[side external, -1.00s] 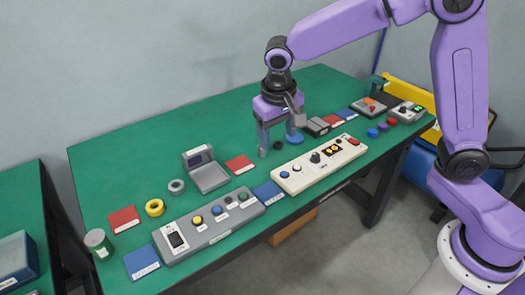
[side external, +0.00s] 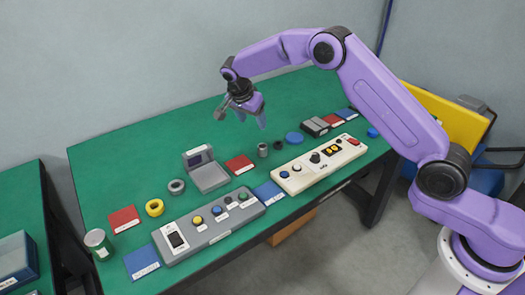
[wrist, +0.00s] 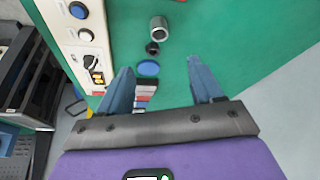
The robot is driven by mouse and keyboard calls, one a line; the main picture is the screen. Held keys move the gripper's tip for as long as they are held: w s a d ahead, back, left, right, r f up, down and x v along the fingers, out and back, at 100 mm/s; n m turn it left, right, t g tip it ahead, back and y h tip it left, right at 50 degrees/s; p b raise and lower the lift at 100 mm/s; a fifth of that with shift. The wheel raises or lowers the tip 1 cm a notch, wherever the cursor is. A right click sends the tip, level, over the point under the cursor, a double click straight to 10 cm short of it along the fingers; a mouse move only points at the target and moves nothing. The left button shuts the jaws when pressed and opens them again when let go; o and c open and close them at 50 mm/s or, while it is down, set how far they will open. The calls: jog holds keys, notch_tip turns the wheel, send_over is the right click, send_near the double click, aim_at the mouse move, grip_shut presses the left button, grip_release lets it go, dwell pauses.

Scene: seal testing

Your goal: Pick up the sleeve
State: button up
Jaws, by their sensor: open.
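The sleeve, a small grey metal hollow cylinder (side external: 262,150), stands upright on the green table between the red card and a small black ring. In the wrist view the sleeve (wrist: 159,28) is at the top middle, its open end visible, beyond the fingertips. My gripper (side external: 252,119) is open and empty, raised above the table behind the sleeve.
A black ring (side external: 278,145) and a blue disc (side external: 294,138) lie close to the sleeve. A cream control panel (side external: 319,165) is in front; a red card (side external: 239,164) and an open grey case (side external: 208,176) are to the left. The table behind is clear.

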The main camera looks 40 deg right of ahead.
aim_at(263, 147)
jog(key=x, duration=1.6)
jog(key=shift+f, duration=0.25)
jog(key=c, duration=1.2)
